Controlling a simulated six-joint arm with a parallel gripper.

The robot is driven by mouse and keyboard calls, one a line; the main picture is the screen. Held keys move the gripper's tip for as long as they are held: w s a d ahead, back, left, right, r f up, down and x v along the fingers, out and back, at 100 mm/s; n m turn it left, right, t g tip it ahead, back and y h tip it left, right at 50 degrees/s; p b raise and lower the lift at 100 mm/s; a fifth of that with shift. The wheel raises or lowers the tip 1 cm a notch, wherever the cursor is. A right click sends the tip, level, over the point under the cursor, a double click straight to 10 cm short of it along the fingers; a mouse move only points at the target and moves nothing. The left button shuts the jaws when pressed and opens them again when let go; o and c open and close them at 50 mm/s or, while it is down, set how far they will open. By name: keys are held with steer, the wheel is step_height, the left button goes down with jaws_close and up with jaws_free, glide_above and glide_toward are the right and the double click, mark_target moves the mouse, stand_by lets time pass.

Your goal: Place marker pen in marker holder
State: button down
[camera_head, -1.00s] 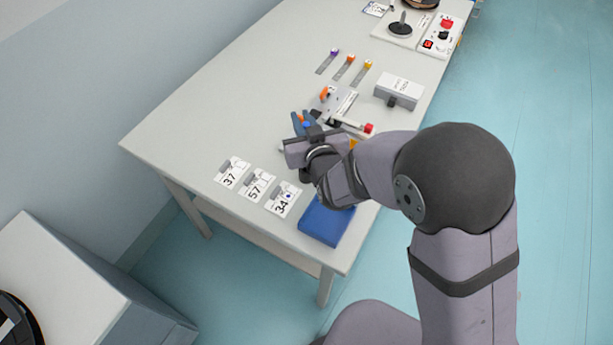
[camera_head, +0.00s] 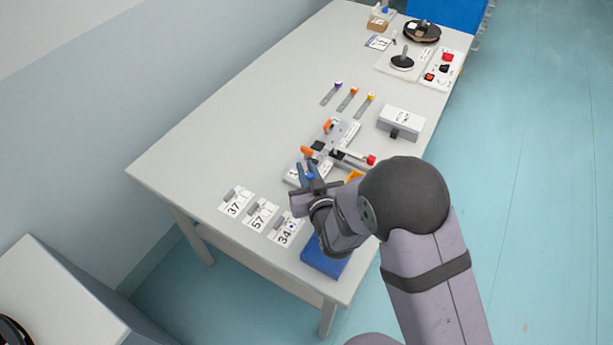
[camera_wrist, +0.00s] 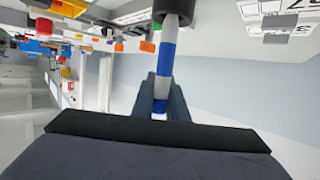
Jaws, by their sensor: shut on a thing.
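My gripper (camera_head: 308,170) is shut on the marker pen, above the near half of the table, between the number cards and the orange-handled fixtures. In the head view only a small blue bit of the pen (camera_head: 310,176) shows between the fingers. In the wrist view the pen (camera_wrist: 167,48) shows blue and pale bands, held lengthwise between the finger ends (camera_wrist: 162,95). Its far end, at the top of that view, meets a dark cylinder (camera_wrist: 177,17). I cannot tell whether this is a cap or the marker holder. I cannot pick out the marker holder with certainty.
Number cards (camera_head: 261,214) lie left of my gripper. A blue block (camera_head: 325,262) sits at the near edge, partly behind my arm. Fixtures with orange handles (camera_head: 329,127), a red-ended bar (camera_head: 371,160) and a grey box (camera_head: 401,122) stand beyond. The table's left part is clear.

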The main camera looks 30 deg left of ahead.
steer(key=shift+f, duration=1.55)
steer(key=shift+f, duration=0.2)
steer(key=c, duration=1.7)
jaws_free()
steer(key=shift+c, duration=0.2)
steer(key=shift+r, duration=0.2)
steer(key=shift+r+p, duration=0.1)
steer(key=shift+p, duration=0.2)
steer(key=shift+s+d, duration=0.2)
steer(key=b+v, duration=0.3)
steer(key=v, duration=0.8)
